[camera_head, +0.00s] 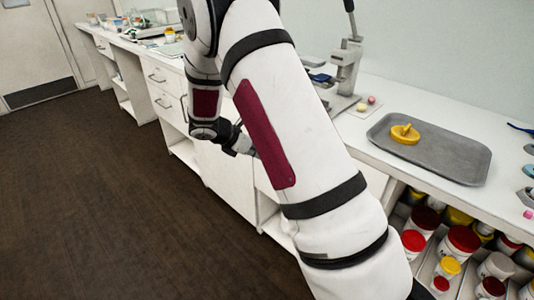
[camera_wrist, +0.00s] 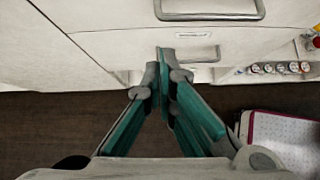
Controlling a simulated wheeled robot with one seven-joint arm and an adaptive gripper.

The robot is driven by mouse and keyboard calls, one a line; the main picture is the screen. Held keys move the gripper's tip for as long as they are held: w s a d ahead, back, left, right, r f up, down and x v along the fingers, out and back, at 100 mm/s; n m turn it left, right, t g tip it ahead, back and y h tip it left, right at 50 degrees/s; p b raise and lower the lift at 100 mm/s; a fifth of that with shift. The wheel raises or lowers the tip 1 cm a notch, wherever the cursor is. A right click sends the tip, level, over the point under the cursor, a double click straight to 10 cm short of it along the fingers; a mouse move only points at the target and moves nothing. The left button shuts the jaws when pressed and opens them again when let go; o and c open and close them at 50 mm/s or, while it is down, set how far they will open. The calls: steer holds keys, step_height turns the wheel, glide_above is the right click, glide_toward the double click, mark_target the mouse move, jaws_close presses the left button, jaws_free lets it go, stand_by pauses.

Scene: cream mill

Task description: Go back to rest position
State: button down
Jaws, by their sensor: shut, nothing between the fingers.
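My gripper (camera_wrist: 163,72) is shut and empty in the wrist view, with its two teal-lined fingers meeting at the tips. It points at the white drawer fronts (camera_wrist: 120,20) under the counter. In the head view my gripper (camera_head: 250,152) is small and partly hidden behind my white arm. It hangs below the counter top, in front of the cabinets. My arm is bent, with its large white link crossing the middle of the picture.
A grey tray (camera_head: 455,160) with a yellow object (camera_head: 405,134) lies on the counter (camera_head: 365,130). A lever press (camera_head: 346,65) stands behind it. Several lidded tubs (camera_head: 463,240) fill the shelf below. Drawer handles (camera_wrist: 210,10) stick out near my gripper. The dark floor (camera_head: 90,180) at left is clear.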

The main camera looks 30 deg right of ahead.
steer(key=shift+v, duration=2.15)
steer(key=s+a+r+m+y+p, duration=0.2)
steer(key=s+r+m, duration=0.3)
steer(key=s+r, duration=0.45)
steer(key=s+a+r+m+y+p, duration=0.25)
steer(key=s+r+m, duration=0.35)
steer(key=s+r, duration=0.4)
steer(key=s+a+r+m+t+y+p, duration=0.1)
steer(key=s+a+r+m, duration=0.3)
steer(key=s, duration=0.5)
steer(key=s+a+r+m+t+y+p, duration=0.1)
steer(key=s+a+r+m+y+p, duration=0.2)
steer(key=s, duration=0.6)
steer(key=a+r+m, duration=0.1)
steer(key=a, duration=0.1)
steer(key=shift+s+a+m+t+p, duration=0.3)
steer(key=shift+a+m+t+p, duration=0.05)
steer(key=shift+m+t, duration=0.05)
steer(key=shift+r, duration=0.2)
